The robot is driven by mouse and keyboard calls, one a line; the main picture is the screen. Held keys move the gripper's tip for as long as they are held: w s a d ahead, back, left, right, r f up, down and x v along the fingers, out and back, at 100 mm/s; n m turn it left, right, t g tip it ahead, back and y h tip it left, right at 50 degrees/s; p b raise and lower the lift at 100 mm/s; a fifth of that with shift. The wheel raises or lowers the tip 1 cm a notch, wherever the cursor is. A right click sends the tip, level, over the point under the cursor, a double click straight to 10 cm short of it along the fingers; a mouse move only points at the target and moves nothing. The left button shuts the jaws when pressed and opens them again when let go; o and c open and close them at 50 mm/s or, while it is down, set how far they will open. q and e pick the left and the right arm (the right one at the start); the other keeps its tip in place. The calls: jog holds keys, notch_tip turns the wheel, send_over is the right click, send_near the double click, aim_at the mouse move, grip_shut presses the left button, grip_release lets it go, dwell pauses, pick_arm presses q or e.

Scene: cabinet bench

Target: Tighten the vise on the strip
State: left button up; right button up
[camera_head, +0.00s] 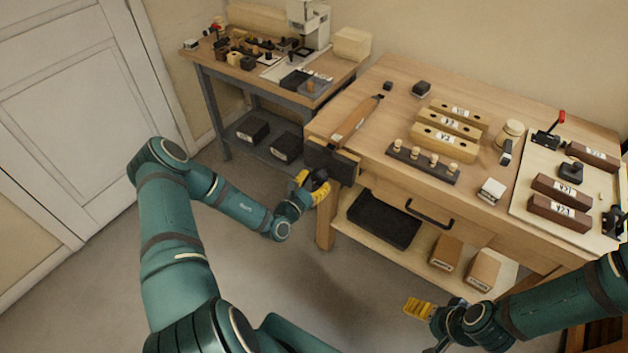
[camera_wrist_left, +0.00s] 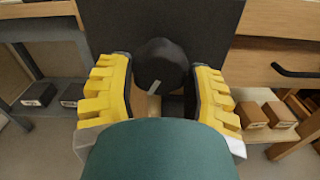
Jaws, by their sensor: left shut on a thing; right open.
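The dark vise (camera_head: 331,160) is mounted on the front left corner of the wooden workbench. A long orange-brown wooden strip (camera_head: 357,118) rises from the vise's top and slants up to the right, with a dark end. My left gripper (camera_head: 312,186) is at the vise's front face. In the left wrist view its yellow fingers are on both sides of the vise's round black knob (camera_wrist_left: 161,66), shut on it. A pale mark shows on the knob. My right gripper (camera_head: 426,326) is open and empty, low in front of the bench. The inner contact with the knob is partly hidden.
On the bench are labelled wooden blocks (camera_head: 443,142), a dark peg rack (camera_head: 422,164) and a pale board (camera_head: 530,215) with clamps. A drawer handle (camera_head: 428,213) and black tray (camera_head: 376,220) are below. A smaller tool-covered table (camera_head: 225,68) stands behind left.

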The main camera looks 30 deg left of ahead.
pick_arm(q)
jog(key=shift+r, duration=0.1)
dwell(0.3)
jog(key=shift+w+m+p, duration=0.1)
jog(key=shift+m+p, duration=0.3)
jog(key=shift+m, duration=0.3)
jog(key=o, duration=0.9)
jog(key=shift+o, duration=0.2)
jog(key=shift+s+a+p, duration=0.1)
jog(key=shift+s+p, duration=0.6)
jog(key=shift+s, duration=0.65)
jog(key=s+p, duration=0.1)
jog(key=s, duration=0.3)
jog(key=shift+s+a+p, duration=0.15)
jog(key=shift+s+p, duration=0.1)
jog(key=shift+p, duration=0.1)
